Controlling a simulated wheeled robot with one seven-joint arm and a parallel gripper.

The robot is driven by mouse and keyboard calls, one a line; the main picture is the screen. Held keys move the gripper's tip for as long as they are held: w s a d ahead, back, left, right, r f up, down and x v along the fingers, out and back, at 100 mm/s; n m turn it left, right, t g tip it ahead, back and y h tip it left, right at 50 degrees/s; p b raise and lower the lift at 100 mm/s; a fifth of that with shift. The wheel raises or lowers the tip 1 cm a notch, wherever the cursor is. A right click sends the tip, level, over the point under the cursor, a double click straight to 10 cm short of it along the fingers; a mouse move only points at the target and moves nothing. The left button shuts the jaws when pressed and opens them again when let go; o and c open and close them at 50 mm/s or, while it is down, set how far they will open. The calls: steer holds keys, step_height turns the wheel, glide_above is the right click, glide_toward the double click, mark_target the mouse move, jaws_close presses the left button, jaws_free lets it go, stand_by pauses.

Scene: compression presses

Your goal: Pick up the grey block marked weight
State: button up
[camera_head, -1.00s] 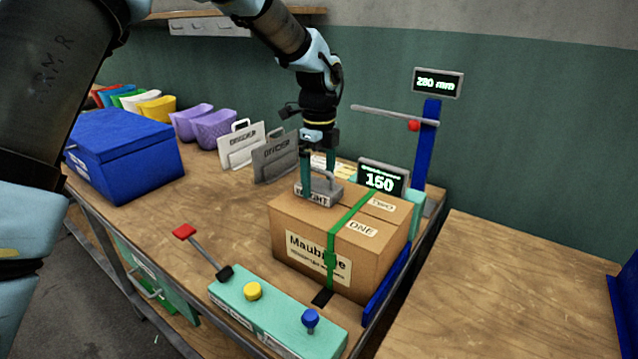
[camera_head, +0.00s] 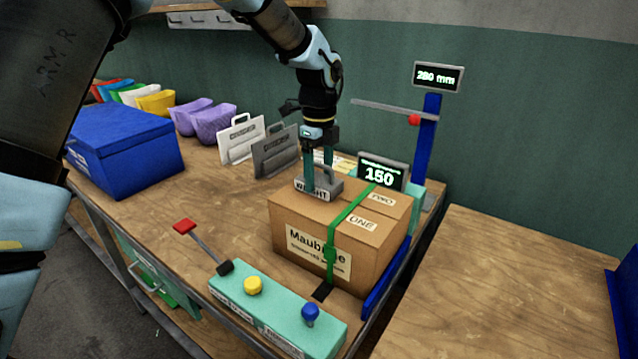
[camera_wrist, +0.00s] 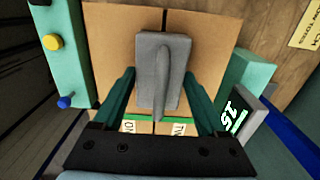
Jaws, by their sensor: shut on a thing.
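The grey block marked weight (camera_head: 325,194) is at the left part of the top of the cardboard box (camera_head: 300,258). Its label faces the front and a raised handle stands on top. My gripper (camera_head: 319,172) comes down from above and is shut on the block. In the wrist view the block (camera_wrist: 178,90) sits between my two fingers (camera_wrist: 160,78), with its handle toward the camera. I cannot tell whether any gap separates the block's underside from the box.
A display reading 150 (camera_head: 380,177) stands just behind the box. A blue post (camera_head: 430,135) with a sideways rod (camera_head: 385,111) rises at the right. Grey and white dividers (camera_head: 275,155) stand at left. A green control panel (camera_head: 275,310) lies in front.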

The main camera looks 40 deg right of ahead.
jaws_close()
steer(key=shift+r, duration=0.2)
